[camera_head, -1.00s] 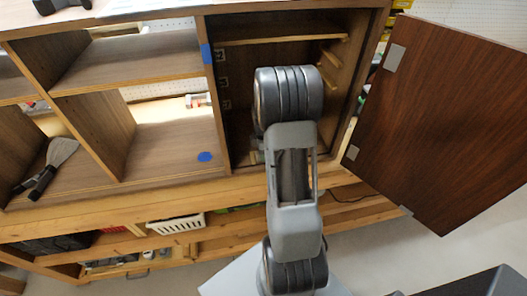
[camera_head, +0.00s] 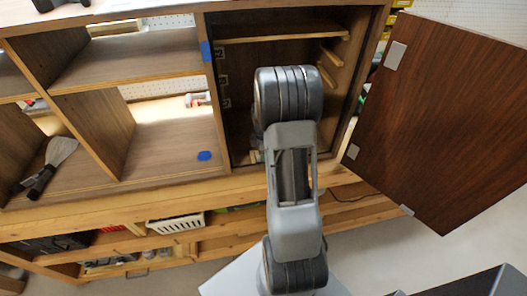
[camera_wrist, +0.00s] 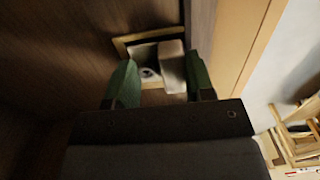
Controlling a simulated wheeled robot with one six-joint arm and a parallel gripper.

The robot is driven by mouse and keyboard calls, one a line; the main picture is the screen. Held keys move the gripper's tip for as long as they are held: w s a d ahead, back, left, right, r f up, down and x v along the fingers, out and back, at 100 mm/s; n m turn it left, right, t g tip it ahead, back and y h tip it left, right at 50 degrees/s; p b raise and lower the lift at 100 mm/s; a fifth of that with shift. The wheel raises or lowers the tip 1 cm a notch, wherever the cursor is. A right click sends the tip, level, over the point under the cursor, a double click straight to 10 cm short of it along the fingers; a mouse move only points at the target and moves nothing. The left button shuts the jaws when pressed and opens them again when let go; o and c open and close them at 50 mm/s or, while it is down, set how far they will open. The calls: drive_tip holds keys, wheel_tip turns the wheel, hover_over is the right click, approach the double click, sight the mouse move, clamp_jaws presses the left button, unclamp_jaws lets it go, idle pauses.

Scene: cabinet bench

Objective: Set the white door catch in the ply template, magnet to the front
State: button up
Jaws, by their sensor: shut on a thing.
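In the wrist view, my gripper (camera_wrist: 161,82) has its two green fingers on either side of the white door catch (camera_wrist: 173,72), and it is shut on it. The catch is at the ply template (camera_wrist: 122,46), whose pale edge shows beyond the fingers. A grey part with a round dark spot shows beside the catch's pale block. I cannot tell whether the catch is fully seated or which way its magnet faces. In the head view, my arm hides the gripper and the catch.
The cabinet (camera_head: 218,130) stands open, with a dark wood door (camera_head: 440,120) swung out to the right. A shelf (camera_head: 280,32) crosses above my arm. A scraper (camera_head: 48,165) lies in the left compartment.

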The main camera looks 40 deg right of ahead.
drive_tip(key=shift+f, duration=0.2)
drive_tip(key=o, duration=0.8)
drive_tip(key=shift+o, duration=0.3)
drive_tip(key=o, duration=0.3)
drive_tip(key=shift+o, duration=0.2)
drive_tip(key=shift+r, duration=0.2)
drive_tip(key=shift+r+p, duration=2.65)
drive_tip(key=shift+r, duration=0.95)
